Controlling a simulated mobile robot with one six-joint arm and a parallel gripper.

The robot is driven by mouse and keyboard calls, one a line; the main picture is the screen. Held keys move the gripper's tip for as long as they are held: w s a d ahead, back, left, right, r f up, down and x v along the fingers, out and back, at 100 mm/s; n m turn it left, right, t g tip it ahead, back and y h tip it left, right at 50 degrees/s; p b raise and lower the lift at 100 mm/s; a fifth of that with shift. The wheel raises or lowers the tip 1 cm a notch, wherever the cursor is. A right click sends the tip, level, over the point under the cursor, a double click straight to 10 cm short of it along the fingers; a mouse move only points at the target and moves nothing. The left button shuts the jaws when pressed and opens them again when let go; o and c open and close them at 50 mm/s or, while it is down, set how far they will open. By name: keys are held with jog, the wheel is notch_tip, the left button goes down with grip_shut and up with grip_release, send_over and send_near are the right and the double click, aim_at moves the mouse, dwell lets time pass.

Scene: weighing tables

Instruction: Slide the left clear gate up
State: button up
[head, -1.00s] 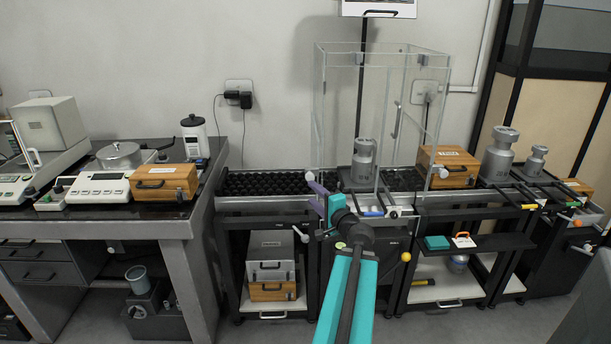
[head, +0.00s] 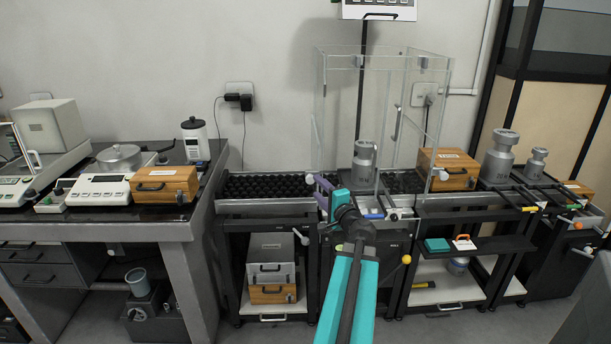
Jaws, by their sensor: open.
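The clear gate belongs to the tall transparent enclosure (head: 343,95) at the middle right. Its left clear pane (head: 318,110) stands upright over the left end of the weighing platform, and its lower edge is hard to make out. A steel cylinder weight (head: 363,163) stands inside the enclosure. My gripper (head: 318,197) is at the lower left front of the enclosure, in front of the roller conveyor. It is open with nothing visible between its jaws. I cannot tell whether its tips touch the pane. My teal arm hides part of the frame below.
A roller conveyor (head: 265,186) runs left of the enclosure. A wooden box (head: 446,168) and steel weights (head: 499,156) stand to the right. The left table (head: 110,232) carries a scale (head: 98,190) and another wooden box (head: 165,184).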

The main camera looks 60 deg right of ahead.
jog(key=shift+p+x, duration=0.55)
jog(key=shift+x, duration=5.1)
